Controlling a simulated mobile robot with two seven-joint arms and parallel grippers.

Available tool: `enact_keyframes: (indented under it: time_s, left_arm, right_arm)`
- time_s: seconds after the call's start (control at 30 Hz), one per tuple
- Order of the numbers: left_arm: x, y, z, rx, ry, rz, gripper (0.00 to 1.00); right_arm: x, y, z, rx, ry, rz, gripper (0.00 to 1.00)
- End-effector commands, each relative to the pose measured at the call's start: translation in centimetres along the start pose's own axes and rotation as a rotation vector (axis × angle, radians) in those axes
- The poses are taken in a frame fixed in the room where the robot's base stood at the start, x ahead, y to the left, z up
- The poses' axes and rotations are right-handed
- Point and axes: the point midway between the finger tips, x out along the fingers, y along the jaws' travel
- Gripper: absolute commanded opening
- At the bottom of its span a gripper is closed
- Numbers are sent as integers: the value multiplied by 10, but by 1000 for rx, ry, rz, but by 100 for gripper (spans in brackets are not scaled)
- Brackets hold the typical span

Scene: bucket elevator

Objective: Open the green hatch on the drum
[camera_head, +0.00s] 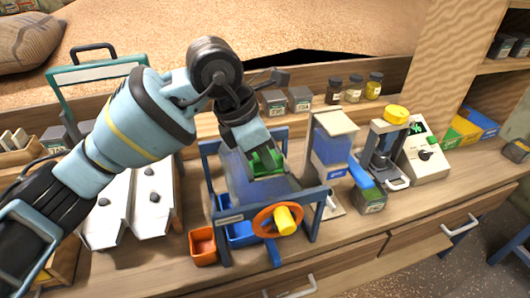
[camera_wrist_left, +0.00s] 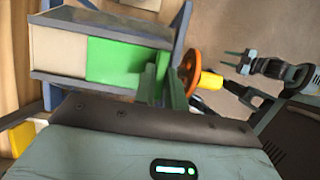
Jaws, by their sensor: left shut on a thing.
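The drum (camera_head: 240,178) is a translucent blue body in a blue frame. Its green hatch (camera_head: 254,168) is on the upper side, partly hidden by my left gripper (camera_head: 265,158). In the left wrist view the flat green hatch (camera_wrist_left: 112,62) lies beside a cream area (camera_wrist_left: 57,50) between two grey rails. I cannot tell whether that cream area is an opening. My left gripper is shut on the upright green handle (camera_wrist_left: 150,84) at the hatch's end. My right gripper (camera_wrist_left: 236,62) shows in the left wrist view, apart from the drum, its two prongs spread and empty.
An orange handwheel (camera_head: 267,222) with a yellow knob (camera_head: 286,220) is on the drum frame's front. A white-and-blue hopper (camera_head: 330,150) stands close on the right. White trays (camera_head: 130,215) lie left.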

Motion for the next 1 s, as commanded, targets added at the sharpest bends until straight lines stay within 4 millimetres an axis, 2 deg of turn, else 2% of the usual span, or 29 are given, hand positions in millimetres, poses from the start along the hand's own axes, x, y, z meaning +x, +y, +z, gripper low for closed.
enact_keyframes:
  time_s: [0.17, 0.4, 0.6, 1.0]
  left_arm:
    - [1, 10, 0, -4, 2, 0, 0]
    - [2, 53, -1, -6, 2, -1, 0]
    - [2, 78, 0, -5, 0, -2, 0]
    - [0, 84, 0, 0, 0, 0, 0]
  right_arm:
    - [1, 0, 4, 0, -6, -1, 36]
    - [3, 0, 19, -2, -33, -4, 36]
    - [5, 0, 24, -4, -41, -5, 36]
    - [6, 0, 20, -4, -34, -5, 36]
